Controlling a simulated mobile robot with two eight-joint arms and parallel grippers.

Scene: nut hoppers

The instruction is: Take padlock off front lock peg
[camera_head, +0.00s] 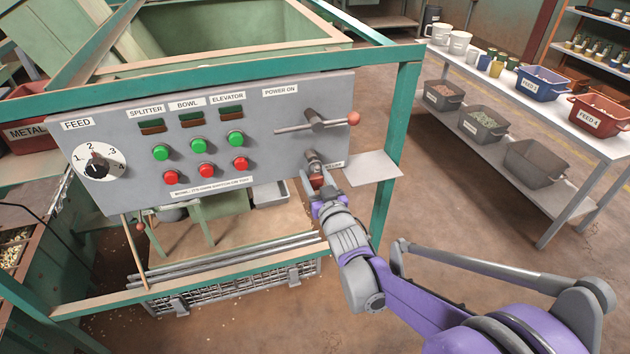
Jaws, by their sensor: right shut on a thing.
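The small red padlock (316,181) is at the lower right of the grey control panel (285,120), just below a short grey peg (313,160) that sticks out of it. My right gripper (318,182) is shut on the padlock, with a finger on either side of its body. The padlock's shackle is too small to make out, so I cannot tell whether it is still around the peg. My left gripper is not in view.
A lever with a red knob (353,118) sticks out just above the peg. A flat grey shelf plate (372,168) is right of the padlock, beside the green frame post (396,130). A white table (500,72) with bins stands at the right, and open floor lies between.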

